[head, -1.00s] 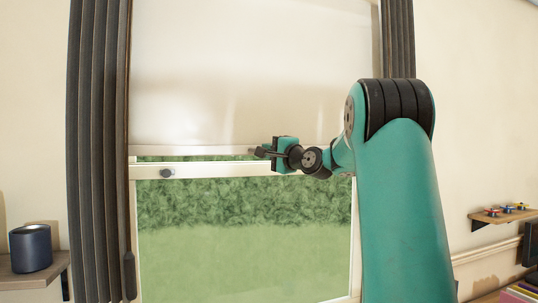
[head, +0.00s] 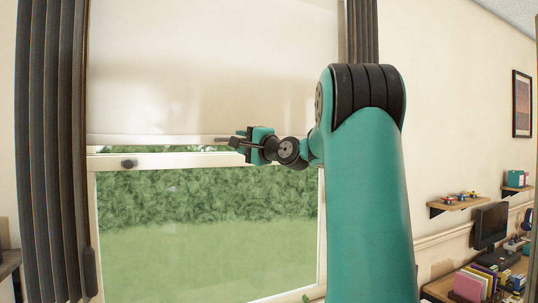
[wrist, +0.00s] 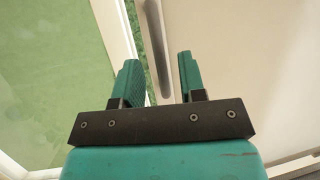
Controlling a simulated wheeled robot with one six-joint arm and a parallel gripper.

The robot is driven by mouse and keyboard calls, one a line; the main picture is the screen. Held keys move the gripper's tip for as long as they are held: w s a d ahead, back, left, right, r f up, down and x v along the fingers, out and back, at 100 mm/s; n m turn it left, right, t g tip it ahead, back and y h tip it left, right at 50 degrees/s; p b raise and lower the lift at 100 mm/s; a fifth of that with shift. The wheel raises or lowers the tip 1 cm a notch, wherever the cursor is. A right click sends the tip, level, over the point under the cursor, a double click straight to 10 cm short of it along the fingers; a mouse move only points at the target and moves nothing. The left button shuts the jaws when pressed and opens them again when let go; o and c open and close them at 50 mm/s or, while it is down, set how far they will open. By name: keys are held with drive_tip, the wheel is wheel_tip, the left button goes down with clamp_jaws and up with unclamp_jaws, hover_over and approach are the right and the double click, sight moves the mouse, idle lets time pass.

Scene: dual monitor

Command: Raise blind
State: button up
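The pale roller blind (head: 200,70) covers the upper part of the window in the head view. Its lower edge hangs just above the white window crossbar. My gripper (head: 238,142) is at the blind's lower edge, right of its middle. In the wrist view my gripper's two fingers (wrist: 160,72) stand apart. A thin grey bar (wrist: 155,40) along the blind's lower edge appears between them, with a visible gap on each side. The pale blind also fills the right of the wrist view (wrist: 245,50). The grey bar (head: 221,138) shows left of my fingers in the head view.
A dark curtain (head: 50,150) hangs at the left and another (head: 362,30) at the right. A dark window latch (head: 129,163) sits on the crossbar. Wall shelves (head: 455,203) and a desk with a monitor (head: 491,225) stand at the right.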

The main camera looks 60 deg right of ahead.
drive_tip(key=b+v, duration=0.5)
drive_tip(key=v, duration=0.9)
